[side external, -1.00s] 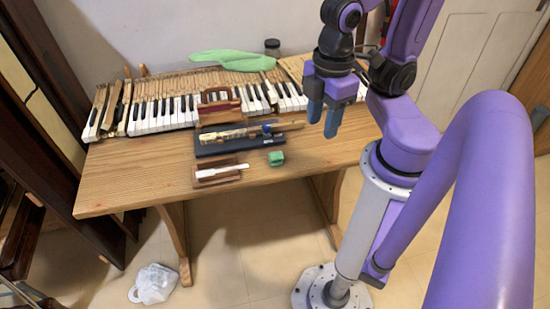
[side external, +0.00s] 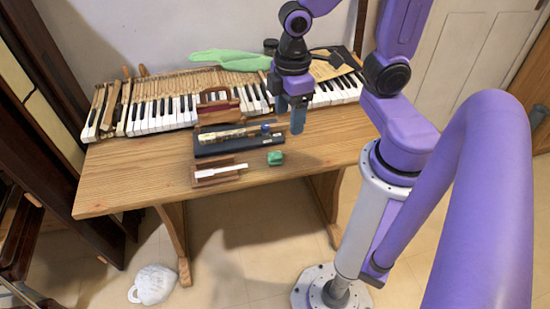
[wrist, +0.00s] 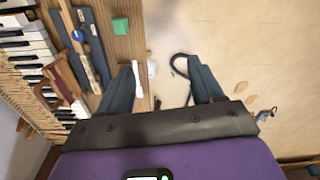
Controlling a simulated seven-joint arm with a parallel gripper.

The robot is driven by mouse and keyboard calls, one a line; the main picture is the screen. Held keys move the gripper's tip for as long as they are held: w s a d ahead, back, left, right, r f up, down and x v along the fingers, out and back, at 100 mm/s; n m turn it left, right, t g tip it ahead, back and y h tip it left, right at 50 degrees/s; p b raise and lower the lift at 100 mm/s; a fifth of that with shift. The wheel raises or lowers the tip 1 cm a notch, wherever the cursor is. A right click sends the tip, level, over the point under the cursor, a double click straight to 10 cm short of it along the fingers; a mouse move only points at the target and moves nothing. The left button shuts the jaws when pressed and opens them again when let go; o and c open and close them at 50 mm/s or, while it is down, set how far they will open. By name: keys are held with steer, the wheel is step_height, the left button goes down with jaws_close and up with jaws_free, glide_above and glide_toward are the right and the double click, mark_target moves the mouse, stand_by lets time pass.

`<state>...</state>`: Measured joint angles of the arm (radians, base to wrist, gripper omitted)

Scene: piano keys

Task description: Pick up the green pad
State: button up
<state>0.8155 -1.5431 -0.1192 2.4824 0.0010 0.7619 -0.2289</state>
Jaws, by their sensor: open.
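A small green block-like pad (side external: 275,158) lies on the wooden table near its front edge; it also shows at the top of the wrist view (wrist: 120,26). My gripper (side external: 290,116) is open and empty, above the table and a little above and right of the green pad in the side view. In the wrist view, my two fingers (wrist: 163,75) are apart, and the pad lies beyond and left of them, not between them. A larger, flat green piece (side external: 232,60) lies on the back of the keyboard.
A piano keyboard (side external: 158,113) runs along the table's back. Left of the pad are a dark blue tray (side external: 215,148) with items and a wooden holder (side external: 208,175) with a white key. The table's left front (side external: 130,170) is clear. A dark jar (side external: 270,46) stands behind.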

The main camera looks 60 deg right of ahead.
steer(key=m, duration=0.2)
glide_above(275, 155)
step_height(275, 155, down, 5)
steer(key=shift+f, duration=8.5)
steer(key=c, duration=1.1)
